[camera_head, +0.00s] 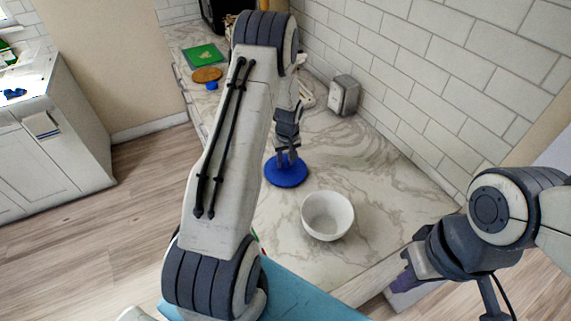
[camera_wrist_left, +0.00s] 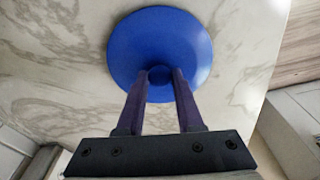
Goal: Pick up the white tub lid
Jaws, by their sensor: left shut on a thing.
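A round blue lid (camera_head: 286,172) with a small knob is at the middle of the marble counter. My left gripper (camera_head: 287,158) is above it, pointing down. In the left wrist view the gripper (camera_wrist_left: 160,78) is shut on the knob of the blue lid (camera_wrist_left: 182,40). I cannot tell whether the lid touches the counter. No white tub lid is clearly visible; the lid in the grip is blue. My right gripper (camera_head: 405,272) is off the counter's near right edge, and its finger opening is not clear.
A white bowl (camera_head: 328,216) stands near the lid, toward the front. A grey metal dispenser (camera_head: 344,95) stands by the tiled wall. A green board (camera_head: 204,57), a brown disc (camera_head: 207,75) and a small blue object (camera_head: 211,86) are at the far left. My left arm hides part of the counter.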

